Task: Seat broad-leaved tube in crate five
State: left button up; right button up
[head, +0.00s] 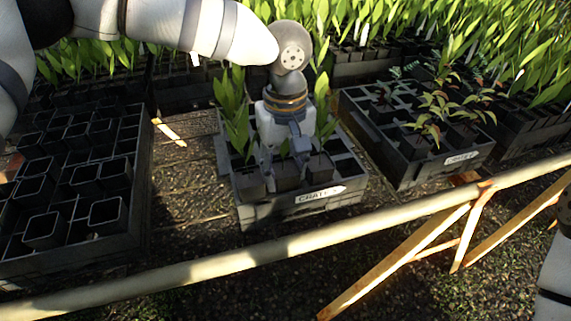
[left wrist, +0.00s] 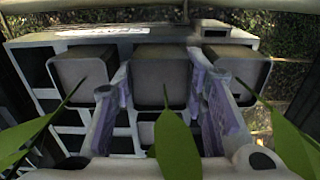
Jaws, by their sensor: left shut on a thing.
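My left gripper (head: 286,150) points down into the middle crate (head: 330,200), shut on the black middle tube (head: 288,178) of the near row. The left wrist view shows the fingers (left wrist: 163,100) on either side of this middle tube (left wrist: 163,75), with a broad green leaf (left wrist: 178,148) in front of it. Its rim looks about level with its two neighbours; its base is hidden. Neighbouring tubes stand to the left (head: 249,182) and right (head: 321,170), with broad leaves. The crate's white label (head: 320,194) starts "CRAT"; its number is not readable. My right gripper is out of view.
A crate of empty-looking black tubes (head: 15,262) stands at the left. A labelled crate (head: 408,178) with reddish-leaved plants stands at the right. Dense broad-leaved plants (head: 500,30) fill the back. A pale rail (head: 240,255) runs across the front.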

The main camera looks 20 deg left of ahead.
pick_arm(q)
jog(key=shift+f, duration=0.1)
dwell(0.3)
jog(key=o, duration=1.4)
jog(key=shift+f, duration=0.1)
jog(key=shift+c, duration=0.2)
notch_tip(320, 180, up, 12)
